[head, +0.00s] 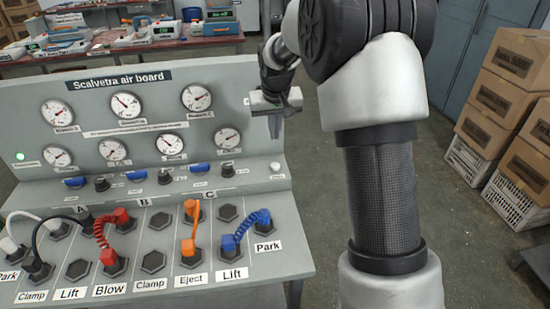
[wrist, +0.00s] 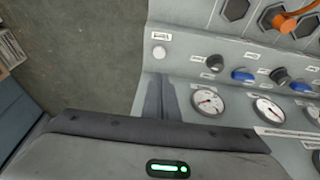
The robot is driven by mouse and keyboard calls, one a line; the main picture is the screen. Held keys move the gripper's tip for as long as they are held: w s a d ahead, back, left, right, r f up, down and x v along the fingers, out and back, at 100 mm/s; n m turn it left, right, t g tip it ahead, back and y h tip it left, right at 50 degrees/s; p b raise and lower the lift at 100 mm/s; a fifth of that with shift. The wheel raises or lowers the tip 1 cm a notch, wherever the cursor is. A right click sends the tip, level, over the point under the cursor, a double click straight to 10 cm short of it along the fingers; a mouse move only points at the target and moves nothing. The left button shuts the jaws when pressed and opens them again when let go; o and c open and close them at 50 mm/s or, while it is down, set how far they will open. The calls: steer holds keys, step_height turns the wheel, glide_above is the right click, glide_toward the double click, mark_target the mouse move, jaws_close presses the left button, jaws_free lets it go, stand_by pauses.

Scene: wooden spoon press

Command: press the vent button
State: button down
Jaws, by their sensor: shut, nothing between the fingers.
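The air board (head: 150,100) is a grey console with gauges and controls. A small round white button (head: 275,166) sits at the right end of its control row, with a small label below it. The same white button (wrist: 159,52) shows in the wrist view, where the board appears upside down; its label is too small to read surely. My gripper (head: 275,135) is shut and empty, pointing down near the board's right edge, above the button in the head view. In the wrist view my fingertips (wrist: 160,77) appear just below the button, apart from it.
Knobs (head: 227,169) and blue switches (head: 200,168) stand left of the button. Coloured hoses, such as a blue one (head: 243,230), join hex ports on the lower shelf. Cardboard boxes (head: 510,85) are stacked at right. Floor beside the board is clear.

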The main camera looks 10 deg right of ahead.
glide_toward(275, 167)
steer(key=x, duration=0.2)
steer(key=w+x, duration=0.1)
steer(key=x, duration=0.2)
steer(key=shift+w+d+b, duration=0.1)
steer(key=shift+w+b, duration=0.05)
steer(key=shift+b, duration=0.2)
steer(key=shift+w+f, duration=0.1)
steer(key=shift+f, duration=0.4)
step_height(275, 167, down, 2)
steer(key=shift+b, duration=0.8)
steer(key=shift+s, duration=0.25)
steer(key=shift+d+f, duration=0.1)
steer(key=shift+f, duration=0.05)
steer(key=shift+r+p, duration=0.35)
steer(key=shift+r, duration=0.15)
steer(key=w+p+v, duration=0.1)
steer(key=p+v, duration=0.1)
steer(key=v, duration=1.1)
steer(key=shift+a+r, duration=0.25)
steer(key=shift+r, duration=0.4)
steer(key=shift+w+r, duration=0.1)
